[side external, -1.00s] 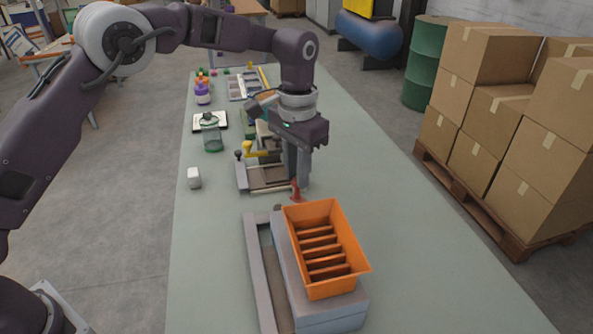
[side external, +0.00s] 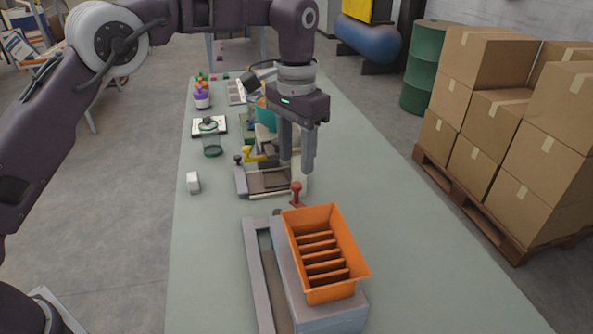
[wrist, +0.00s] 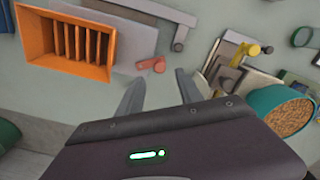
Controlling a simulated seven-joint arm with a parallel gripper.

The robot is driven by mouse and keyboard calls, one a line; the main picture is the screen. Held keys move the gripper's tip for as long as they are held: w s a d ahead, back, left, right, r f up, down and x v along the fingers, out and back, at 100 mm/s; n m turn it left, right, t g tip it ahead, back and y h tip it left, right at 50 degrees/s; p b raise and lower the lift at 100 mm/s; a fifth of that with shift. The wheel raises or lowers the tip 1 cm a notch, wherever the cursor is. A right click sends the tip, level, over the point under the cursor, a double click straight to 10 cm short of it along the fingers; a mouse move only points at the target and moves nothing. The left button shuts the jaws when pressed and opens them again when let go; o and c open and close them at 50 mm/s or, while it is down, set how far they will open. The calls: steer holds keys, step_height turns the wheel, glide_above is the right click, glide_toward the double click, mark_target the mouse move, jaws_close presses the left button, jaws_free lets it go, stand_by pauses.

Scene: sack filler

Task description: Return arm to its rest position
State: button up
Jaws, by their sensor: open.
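My gripper (side external: 297,165) hangs above the table, fingers pointing down, open with nothing between them. In the side view it is behind the orange slotted bin (side external: 318,210) and in front of a teal container. In the wrist view the two fingers (wrist: 158,88) are apart, with bare table between them. The orange bin also shows at the upper left of the wrist view (wrist: 32,40). A teal container of brown grains (wrist: 262,97) is at the right there, and it is partly hidden behind my gripper in the side view (side external: 266,118).
A grey-blue block (side external: 335,316) bears the bin, beside a red handle (side external: 297,190). A clamp-like fixture with a yellow knob (side external: 248,152), a white cube (side external: 193,182) and a glass jar (side external: 211,142) stand to the left. The table's right side is clear; stacked boxes (side external: 480,120) stand beyond it.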

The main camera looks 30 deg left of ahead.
steer(key=shift+r, duration=0.85)
steer(key=shift+a+r, duration=0.1)
steer(key=shift+r, duration=0.15)
steer(key=s+a+r+n+t, duration=0.25)
steer(key=s+a+r, duration=0.55)
steer(key=s+r, duration=0.45)
steer(key=s+a+f+t, duration=0.1)
steer(key=s+f, duration=0.3)
steer(key=s, duration=0.6)
steer(key=s+a+f+t, duration=0.2)
steer(key=s+a+f, duration=0.1)
steer(key=s, duration=0.7)
steer(key=shift+s+a+f+n, duration=0.25)
steer(key=shift+s+f+n, duration=0.1)
steer(key=shift+f, duration=0.15)
